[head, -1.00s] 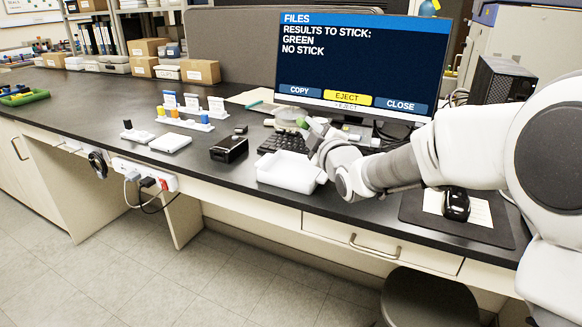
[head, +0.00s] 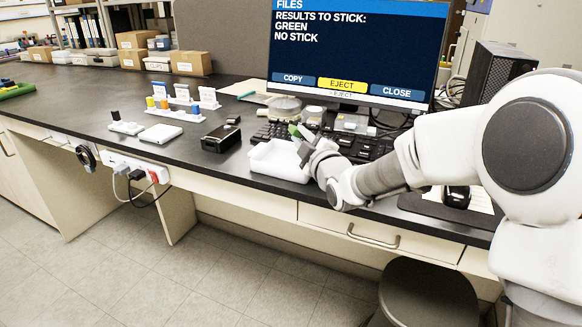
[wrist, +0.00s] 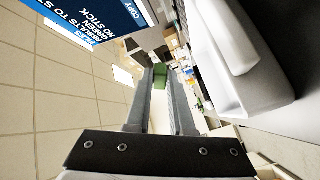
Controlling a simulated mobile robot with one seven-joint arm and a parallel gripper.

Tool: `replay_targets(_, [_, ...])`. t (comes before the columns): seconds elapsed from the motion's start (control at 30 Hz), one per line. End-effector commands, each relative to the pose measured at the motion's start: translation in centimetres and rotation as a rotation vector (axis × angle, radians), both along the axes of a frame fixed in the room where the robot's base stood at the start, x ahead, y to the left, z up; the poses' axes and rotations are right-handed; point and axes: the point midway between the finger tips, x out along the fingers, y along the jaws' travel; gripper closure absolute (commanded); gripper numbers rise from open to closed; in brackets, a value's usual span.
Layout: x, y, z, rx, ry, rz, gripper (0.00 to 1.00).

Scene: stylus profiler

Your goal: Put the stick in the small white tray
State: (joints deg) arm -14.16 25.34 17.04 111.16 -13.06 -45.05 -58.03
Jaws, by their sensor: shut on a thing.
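My gripper (head: 298,132) is shut on a green stick (head: 294,130). In the wrist view the stick (wrist: 160,74) sits between the two finger ends. The monitor (head: 350,50) reads "RESULTS TO STICK: GREEN" and "NO STICK", with a yellow EJECT button.
White stands (head: 180,108) with coloured pieces are further left.

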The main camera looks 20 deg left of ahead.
Motion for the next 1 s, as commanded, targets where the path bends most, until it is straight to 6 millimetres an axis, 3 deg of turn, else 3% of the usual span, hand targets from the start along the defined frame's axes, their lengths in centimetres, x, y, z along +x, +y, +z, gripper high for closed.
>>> replay_targets(0.2, [0.0,0.0,0.0,0.001,-0.001,0.0,1.0])
replay_targets(0.23, [0.0,0.0,0.0,0.001,-0.001,0.0,0.75])
replay_targets(0.4, [0.0,0.0,0.0,0.001,-0.001,0.0,0.45])
replay_targets(0.77, [-0.2,-0.2,0.0,0.0,0.0,0.0,0.44])
replay_targets(1.0, [-2.4,-2.0,0.1,-0.001,0.0,-0.001,0.44])
